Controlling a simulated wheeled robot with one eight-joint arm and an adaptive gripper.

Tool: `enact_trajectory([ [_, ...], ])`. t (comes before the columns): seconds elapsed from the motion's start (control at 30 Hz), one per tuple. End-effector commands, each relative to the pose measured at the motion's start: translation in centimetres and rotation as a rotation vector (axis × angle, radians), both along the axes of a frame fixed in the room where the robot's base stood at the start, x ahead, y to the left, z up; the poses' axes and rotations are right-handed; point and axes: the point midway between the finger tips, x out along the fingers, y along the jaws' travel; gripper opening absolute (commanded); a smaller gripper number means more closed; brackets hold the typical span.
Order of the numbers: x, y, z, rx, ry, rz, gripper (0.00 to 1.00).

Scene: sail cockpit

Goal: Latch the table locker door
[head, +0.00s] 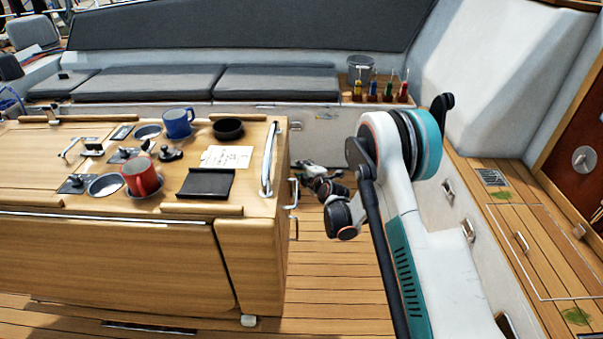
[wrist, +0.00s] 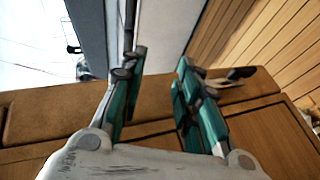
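The wooden table (head: 120,255) fills the left of the head view. Its right end, where small metal handles (head: 293,228) stick out, is seen edge-on, so I cannot tell the locker door's angle. My gripper (head: 306,168) is just beyond that end, small and partly hidden by my wrist. In the wrist view my gripper (wrist: 160,95) has its two teal fingers apart with nothing between them. Wooden panels (wrist: 270,140) lie behind the fingers. A dark-ended fitting (wrist: 238,76), perhaps a latch, is just right of the right finger; I cannot tell whether they touch.
A red mug (head: 141,177), a blue mug (head: 178,123) and a black bowl (head: 228,128) stand on the table. A metal rail (head: 269,160) runs along its right edge. Bare deck (head: 330,270) lies right of the table. Benches with grey cushions (head: 275,83) stand behind.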

Motion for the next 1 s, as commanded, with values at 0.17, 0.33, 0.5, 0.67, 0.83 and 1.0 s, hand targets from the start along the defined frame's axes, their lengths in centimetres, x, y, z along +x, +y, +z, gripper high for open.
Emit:
enact_trajectory([
  [0.17, 0.0, -0.5, 1.1, 0.0, 0.0, -0.001, 0.3],
  [0.33, 0.0, -0.9, 2.1, -0.001, 0.0, -0.001, 0.3],
  [0.5, 0.0, -1.3, 3.1, 0.001, 0.0, 0.0, 0.3],
  [0.67, 0.0, -1.7, 4.1, -0.001, 0.0, 0.0, 0.3],
  [0.83, 0.0, -2.1, 5.1, 0.0, 0.0, -0.001, 0.3],
  [1.0, 0.0, -2.5, 6.0, 0.0, 0.0, -0.001, 0.3],
])
